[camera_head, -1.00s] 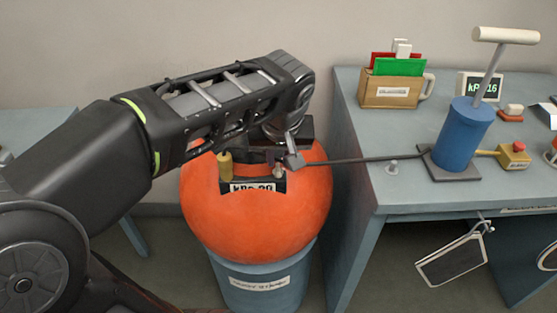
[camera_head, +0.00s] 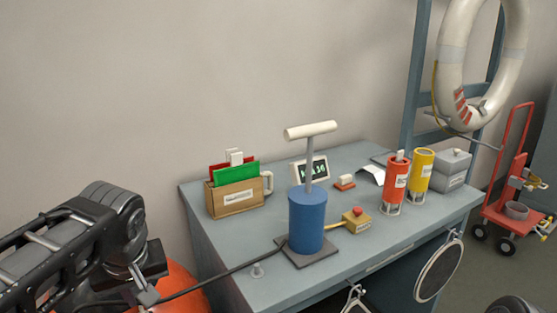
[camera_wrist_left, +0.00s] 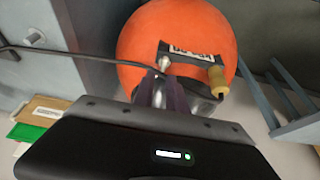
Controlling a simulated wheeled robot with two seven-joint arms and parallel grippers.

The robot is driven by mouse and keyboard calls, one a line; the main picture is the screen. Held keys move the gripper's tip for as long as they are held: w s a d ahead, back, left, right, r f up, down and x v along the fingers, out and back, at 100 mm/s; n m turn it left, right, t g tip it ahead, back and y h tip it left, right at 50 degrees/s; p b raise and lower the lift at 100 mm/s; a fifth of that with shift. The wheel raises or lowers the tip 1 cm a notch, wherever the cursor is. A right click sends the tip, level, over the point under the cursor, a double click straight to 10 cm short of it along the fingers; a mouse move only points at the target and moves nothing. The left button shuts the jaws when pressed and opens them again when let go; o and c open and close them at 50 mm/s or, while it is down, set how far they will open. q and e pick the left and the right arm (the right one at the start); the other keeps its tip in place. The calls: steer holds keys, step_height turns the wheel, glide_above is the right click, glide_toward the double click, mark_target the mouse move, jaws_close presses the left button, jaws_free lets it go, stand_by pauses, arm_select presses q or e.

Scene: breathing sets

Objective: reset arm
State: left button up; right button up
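My left arm comes in at the lower left of the head view, and its gripper there is mostly hidden behind the wrist. An orange ball (camera_head: 183,287) shows only in part beneath it. In the left wrist view, the dark fingers of my left gripper (camera_wrist_left: 160,93) point at the orange ball (camera_wrist_left: 160,35), close to a small metal fitting (camera_wrist_left: 164,63) where a black hose (camera_wrist_left: 100,56) ends. A grey shape shows between the fingers; whether they grip it is unclear. My right gripper is out of view.
The blue-grey table (camera_head: 360,158) carries a blue pump (camera_head: 308,220), a wooden card box (camera_head: 236,197), a red cylinder (camera_head: 397,184) and a yellow cylinder (camera_head: 418,171). The hose (camera_head: 225,273) runs low from pump to ball. A red trolley (camera_head: 511,165) stands right.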

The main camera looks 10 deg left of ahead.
arm_select(q)
steer(key=w+d+f+m+g+h+p, duration=0.1)
steer(key=w+d+f+m+h+p, duration=0.15)
steer(key=d+f, duration=0.75)
steer(key=w+d+f+m+h+p, duration=0.15)
steer(key=d+f+h+p, duration=0.35)
steer(key=f, duration=0.8)
steer(key=s+d+f, duration=0.4)
steer(key=s+f, duration=0.3)
steer(key=s, duration=0.1)
steer(key=s+d+f+m+g+p, duration=0.1)
steer(key=s+d+f, duration=0.3)
steer(key=s+f, duration=0.4)
steer(key=shift+m+g, duration=0.3)
